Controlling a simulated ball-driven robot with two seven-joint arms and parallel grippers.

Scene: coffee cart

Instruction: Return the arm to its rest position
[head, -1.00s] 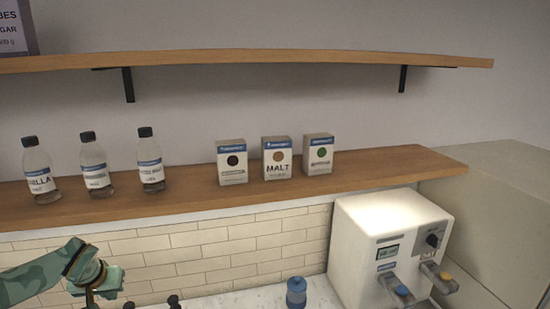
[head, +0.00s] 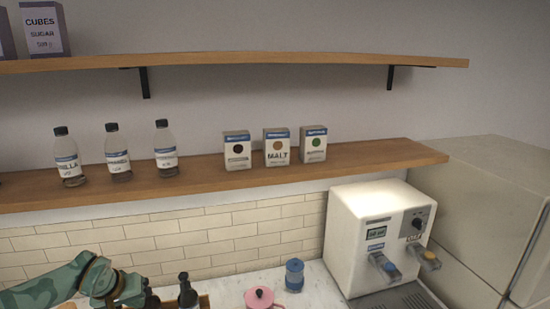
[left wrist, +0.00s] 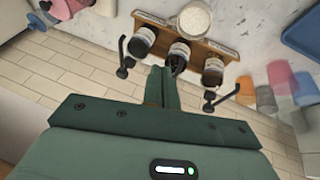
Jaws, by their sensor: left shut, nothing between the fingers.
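My left arm comes in from the lower left of the head view, with its green wrist (head: 118,286) low at the bottom edge, beside dark bottles on the counter. The fingertips cannot be made out there. In the left wrist view my left gripper (left wrist: 164,72) is shut with nothing between its fingers. It points toward a wooden rack (left wrist: 222,50) holding several dark-filled jars. How far the fingertips are from the rack is hard to tell. My right gripper is in neither view.
A pink lidded pot (head: 260,298) and a blue container (head: 294,275) stand on the counter, left of a white coffee machine (head: 372,235). Above is a wooden shelf (head: 205,178) with bottles and boxes. The left wrist view shows coloured cups (left wrist: 281,80) right of the rack.

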